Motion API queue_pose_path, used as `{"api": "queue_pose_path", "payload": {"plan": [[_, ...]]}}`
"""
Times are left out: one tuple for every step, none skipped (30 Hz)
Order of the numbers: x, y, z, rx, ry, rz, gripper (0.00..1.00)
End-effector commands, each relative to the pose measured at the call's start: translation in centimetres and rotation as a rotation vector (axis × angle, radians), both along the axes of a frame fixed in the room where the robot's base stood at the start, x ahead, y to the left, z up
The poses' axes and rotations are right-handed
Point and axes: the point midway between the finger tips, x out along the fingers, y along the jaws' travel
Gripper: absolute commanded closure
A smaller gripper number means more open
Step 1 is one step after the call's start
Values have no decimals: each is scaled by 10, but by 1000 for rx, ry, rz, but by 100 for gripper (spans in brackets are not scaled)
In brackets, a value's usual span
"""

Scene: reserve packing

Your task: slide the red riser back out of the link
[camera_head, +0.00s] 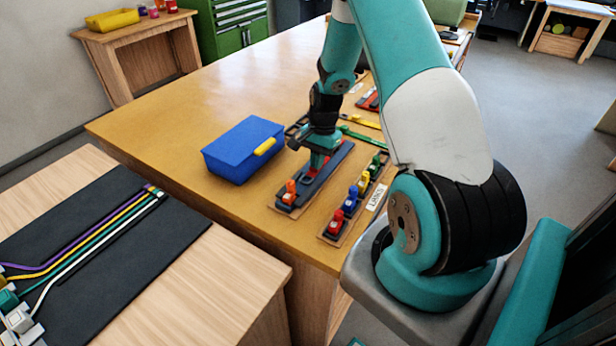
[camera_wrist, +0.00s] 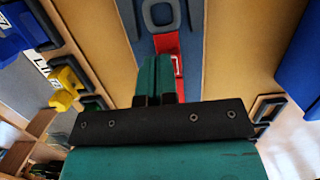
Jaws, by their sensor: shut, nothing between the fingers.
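The red riser (camera_wrist: 168,44) shows in the wrist view as a red piece lying along a dark blue-grey bar, which I take for the link (camera_wrist: 190,17). A grey ring-shaped opening is in the bar just beyond the riser. My gripper (camera_wrist: 158,62) is shut and empty, its teal fingertips close to the riser and covering part of it; contact cannot be told. In the head view my gripper (camera_head: 318,163) points down over the dark link (camera_head: 327,168) on the table. Only small bits of red show beside the fingers there.
An orange-red peg piece (camera_head: 290,192) stands at the link's near end. A board with red, blue, yellow and green pieces (camera_head: 351,200) lies to the right, by a "LINKS" label (camera_head: 377,197). A blue box (camera_head: 243,149) with a yellow latch stands left. The table's far left is clear.

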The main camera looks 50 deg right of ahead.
Motion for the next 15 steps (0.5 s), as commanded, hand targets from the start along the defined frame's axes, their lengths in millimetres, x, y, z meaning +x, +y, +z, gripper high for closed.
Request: {"api": "queue_pose_path", "payload": {"plan": [[-2,-7,-8,-19,4,-16,100],[-2,-6,-8,-19,4,-16,100],[-2,-6,-8,-19,4,-15,100],[-2,-6,-8,-19,4,-15,100],[-2,-6,-8,-19,4,-15,100],[-2,-6,-6,-19,4,-15,100],[-2,-6,-4,-19,4,-15,100],[-2,-5,-1,-19,3,-14,100],[-2,-5,3,-18,5,-14,100],[-2,-5,6,-18,5,-14,100],[-2,-5,8,-17,5,-13,100],[-2,-4,9,-16,5,-12,100],[-2,-3,9,-16,4,-10,100],[-1,-2,8,-16,3,-9,100],[-1,-2,8,-16,1,-8,100]]}}
